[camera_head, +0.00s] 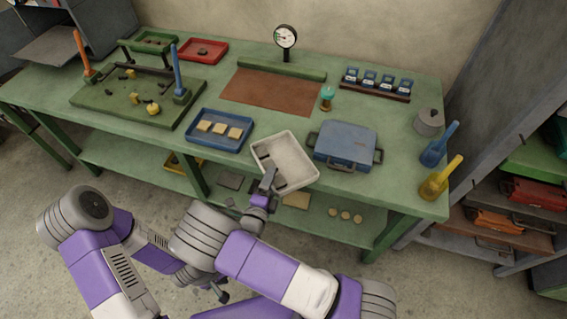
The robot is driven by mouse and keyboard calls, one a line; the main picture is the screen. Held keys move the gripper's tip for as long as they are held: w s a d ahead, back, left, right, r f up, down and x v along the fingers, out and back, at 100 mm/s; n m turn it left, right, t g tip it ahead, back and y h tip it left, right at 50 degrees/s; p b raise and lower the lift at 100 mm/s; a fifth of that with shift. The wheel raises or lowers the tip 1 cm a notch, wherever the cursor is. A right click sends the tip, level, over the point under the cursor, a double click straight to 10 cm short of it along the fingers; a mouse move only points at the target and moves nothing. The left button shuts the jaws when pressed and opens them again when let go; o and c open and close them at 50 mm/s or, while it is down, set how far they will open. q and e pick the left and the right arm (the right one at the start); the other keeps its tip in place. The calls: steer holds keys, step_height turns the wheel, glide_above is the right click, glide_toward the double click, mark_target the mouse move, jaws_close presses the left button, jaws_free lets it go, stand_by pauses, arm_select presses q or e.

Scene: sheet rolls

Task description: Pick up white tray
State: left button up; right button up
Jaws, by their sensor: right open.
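The white tray (290,153) sits on the green table at its front edge, turned at a slant and apparently empty. It lies between a blue tray and a blue case. My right gripper (268,180) is open at the tray's near left side, overlapping its rim in the view. I cannot tell whether the fingers touch the rim. My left gripper (221,292) appears low in front of the table, partly hidden by my arms, and its jaws are too small to read.
The blue tray (196,137) with yellowish squares is just left. The blue case (343,143) is close on the right. Blue (437,147) and yellow (440,181) handled tools stand at the right end. A brown mat (270,92) lies behind. The lower shelf holds flat pieces.

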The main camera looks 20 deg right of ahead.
jaws_close()
stand_by(0.3)
step_height(320, 180, up, 10)
steer(key=p, duration=0.3)
steer(key=shift+p, duration=0.4)
steer(key=shift+n+t+y, duration=0.4)
steer(key=shift+n+y, duration=0.1)
steer(key=shift+y, duration=0.1)
steer(key=d+f, duration=0.1)
steer(key=d, duration=0.1)
steer(key=s+d, duration=0.1)
steer(key=d, duration=0.1)
steer(key=s+d+f, duration=0.1)
steer(key=d, duration=0.2)
steer(key=shift+f, duration=0.35)
steer(key=shift+d, duration=0.1)
steer(key=shift+s+f, duration=0.1)
steer(key=shift+s, duration=0.05)
